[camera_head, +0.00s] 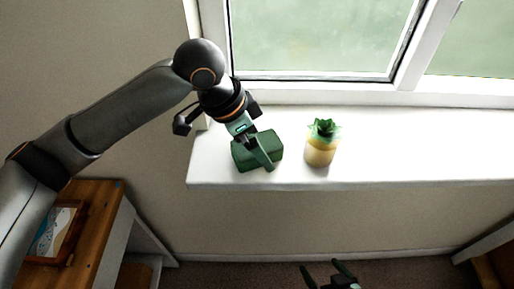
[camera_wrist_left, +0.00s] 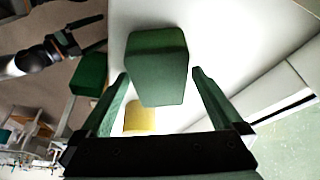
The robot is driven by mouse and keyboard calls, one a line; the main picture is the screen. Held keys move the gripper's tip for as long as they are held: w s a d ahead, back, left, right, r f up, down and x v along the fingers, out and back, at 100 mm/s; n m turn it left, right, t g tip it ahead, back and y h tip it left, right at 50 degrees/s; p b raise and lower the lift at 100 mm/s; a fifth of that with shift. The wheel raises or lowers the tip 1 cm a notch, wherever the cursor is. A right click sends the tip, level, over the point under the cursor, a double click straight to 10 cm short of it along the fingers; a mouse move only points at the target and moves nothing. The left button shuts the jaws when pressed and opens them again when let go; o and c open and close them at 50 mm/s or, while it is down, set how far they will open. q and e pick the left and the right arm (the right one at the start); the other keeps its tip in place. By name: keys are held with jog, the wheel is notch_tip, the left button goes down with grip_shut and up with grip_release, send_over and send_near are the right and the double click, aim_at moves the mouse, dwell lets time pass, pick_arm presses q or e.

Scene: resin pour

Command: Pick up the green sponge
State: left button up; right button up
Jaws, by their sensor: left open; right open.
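The green sponge (camera_head: 246,152) is a dark green block on the white windowsill. It also shows large in the left wrist view (camera_wrist_left: 157,66). My left gripper (camera_head: 266,152) is over the sponge in the head view and hides part of it. In the left wrist view my left gripper (camera_wrist_left: 160,74) is open, with one finger on each side of the sponge; I cannot tell whether they touch it. My right gripper (camera_head: 328,270) is open and empty, low in the head view, well below the sill.
A small succulent in a yellow and white pot (camera_head: 320,150) stands just right of the sponge. The window frame (camera_head: 320,88) rises behind the sill (camera_head: 420,150), whose right part is clear. A wooden cabinet (camera_head: 98,215) with a picture frame (camera_head: 55,232) is at lower left.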

pick_arm(q)
jog(key=shift+f+p, duration=0.2)
jog(key=shift+p, duration=0.25)
dwell(0.5)
jog(key=shift+c, duration=0.6)
jog(key=c, duration=1.2)
jog(key=shift+o, duration=0.2)
jog(key=shift+b, duration=0.5)
notch_tip(320, 180, up, 3)
jog(key=s+a+r, duration=0.2)
jog(key=s+r, duration=0.8)
jog(key=s, duration=0.3)
jog(key=shift+s+a+r+p, duration=0.15)
jog(key=shift+s+p, duration=0.15)
jog(key=shift+s, duration=0.1)
